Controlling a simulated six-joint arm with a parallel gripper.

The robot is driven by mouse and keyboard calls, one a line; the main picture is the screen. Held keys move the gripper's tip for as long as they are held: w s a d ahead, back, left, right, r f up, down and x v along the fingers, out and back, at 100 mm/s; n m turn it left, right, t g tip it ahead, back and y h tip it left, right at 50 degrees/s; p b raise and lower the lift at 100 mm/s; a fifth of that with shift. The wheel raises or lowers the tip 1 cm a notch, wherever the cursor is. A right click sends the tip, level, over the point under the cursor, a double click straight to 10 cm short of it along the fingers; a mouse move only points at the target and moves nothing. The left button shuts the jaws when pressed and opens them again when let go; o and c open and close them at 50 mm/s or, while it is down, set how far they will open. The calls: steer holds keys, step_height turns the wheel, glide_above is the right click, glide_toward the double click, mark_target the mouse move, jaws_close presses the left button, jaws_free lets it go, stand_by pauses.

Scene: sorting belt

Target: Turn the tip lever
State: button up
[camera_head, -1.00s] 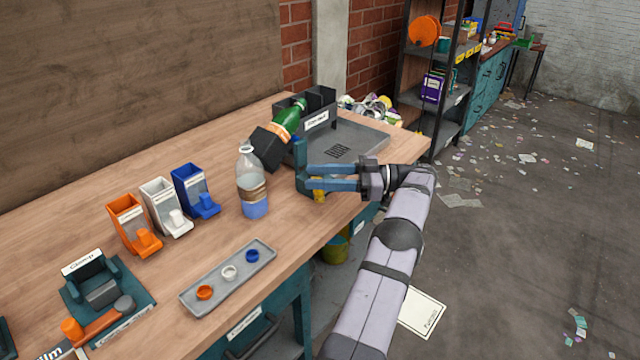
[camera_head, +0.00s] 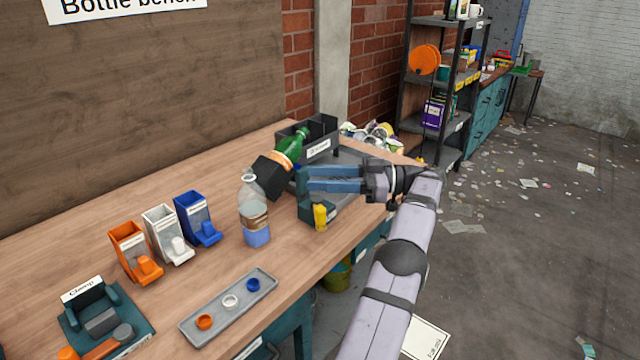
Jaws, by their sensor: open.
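The tip stand is a teal frame (camera_head: 304,188) near the right end of the bench, with a black cradle (camera_head: 268,177) tilted up beside it. A green bottle (camera_head: 289,146) lies slanted in the cradle. A short yellow grip (camera_head: 320,217), which looks like the tip lever's handle, sticks out low at the stand's front. My gripper (camera_head: 309,180) reaches in from the right, its blue fingers open and empty. The fingers are just above the yellow grip in the picture and partly hide the stand. I cannot tell whether they touch it.
Orange, white and blue dispensers (camera_head: 163,244) stand farther left. A grey tray (camera_head: 215,325) with three caps is in front. A black divided bin (camera_head: 322,148) stands behind; a clamp (camera_head: 97,318) is at front left.

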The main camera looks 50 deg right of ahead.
mark_target(325, 217)
steer(key=shift+s+d+r+t+h+p, duration=0.15)
steer(key=shift+d+t+h+p, duration=0.2)
steer(key=shift+p, duration=0.45)
steer(key=s+f+m+t+h+p, duration=0.1)
steer(key=f+m+h+p, duration=0.1)
steer(key=f+h+p, duration=0.1)
steer(key=s+f+m+t+h+p, duration=0.1)
steer(key=f+m+h+p, duration=0.1)
steer(key=f+h+p, duration=0.1)
steer(key=s+a+f+m+t+h+p, duration=0.1)
steer(key=f+m+h+p, duration=0.2)
steer(key=f+h+p, duration=0.1)
steer(key=shift+f+p, duration=0.4)
steer(key=shift+p, duration=0.15)
steer(key=shift+w, duration=0.1)
steer(key=shift+w+p, duration=1.2)
steer(key=shift+w, duration=2.35)
